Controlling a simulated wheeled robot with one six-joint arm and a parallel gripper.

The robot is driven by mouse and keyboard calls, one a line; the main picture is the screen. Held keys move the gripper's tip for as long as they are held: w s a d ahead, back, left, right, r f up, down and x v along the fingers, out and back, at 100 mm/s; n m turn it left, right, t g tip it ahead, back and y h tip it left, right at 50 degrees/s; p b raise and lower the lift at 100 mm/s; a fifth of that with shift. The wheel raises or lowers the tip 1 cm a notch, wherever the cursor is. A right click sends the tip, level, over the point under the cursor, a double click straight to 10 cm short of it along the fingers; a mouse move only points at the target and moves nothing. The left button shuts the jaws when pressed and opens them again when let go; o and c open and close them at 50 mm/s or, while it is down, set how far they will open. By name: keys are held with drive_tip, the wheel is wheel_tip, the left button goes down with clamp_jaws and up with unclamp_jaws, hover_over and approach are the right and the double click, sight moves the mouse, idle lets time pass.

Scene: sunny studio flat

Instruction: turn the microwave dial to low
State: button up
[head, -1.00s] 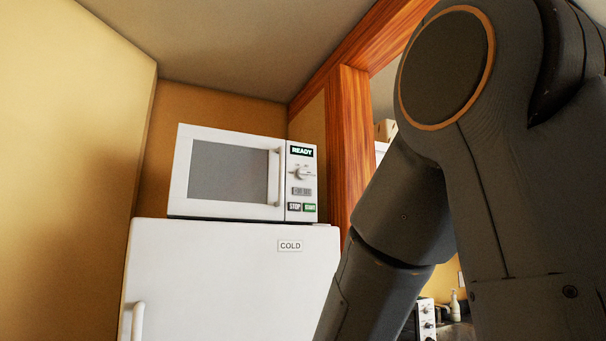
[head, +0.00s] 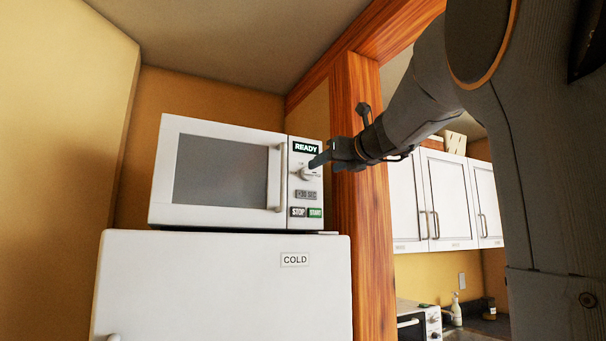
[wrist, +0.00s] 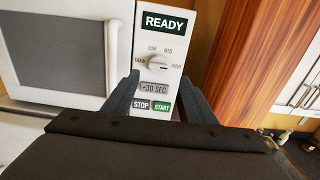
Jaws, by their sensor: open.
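The microwave (head: 222,171) is white with a grey door window, and its display reads READY. Its dial (wrist: 158,62) is a small white knob on the control panel, with labels around it that include LOW, MED and HIGH in the wrist view. The knob's bar lies nearly level; I cannot tell for sure which label it points at. My gripper (head: 321,158) is in front of the panel at the dial's right in the head view. In the wrist view my gripper (wrist: 160,79) is open, its fingers on both sides just below the dial, with nothing between them.
The microwave stands on a white fridge (head: 220,290) marked COLD. The +30 SEC, STOP and START (wrist: 161,107) buttons sit below the dial, between the fingers in the wrist view. A wooden post (head: 358,220) stands close at the right. The door handle (head: 281,177) is left of the panel.

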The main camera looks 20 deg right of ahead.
sight(310, 171)
drive_tip(key=w, duration=0.2)
drive_tip(key=w+p, duration=0.1)
drive_tip(key=w, duration=0.2)
drive_tip(key=w+p, duration=0.1)
drive_tip(key=w, duration=0.1)
drive_tip(key=shift+w+a+r, duration=0.15)
drive_tip(key=shift+w+a, duration=0.15)
drive_tip(key=shift+w, duration=0.1)
drive_tip(key=shift+d, duration=0.1)
drive_tip(key=c, duration=1.1)
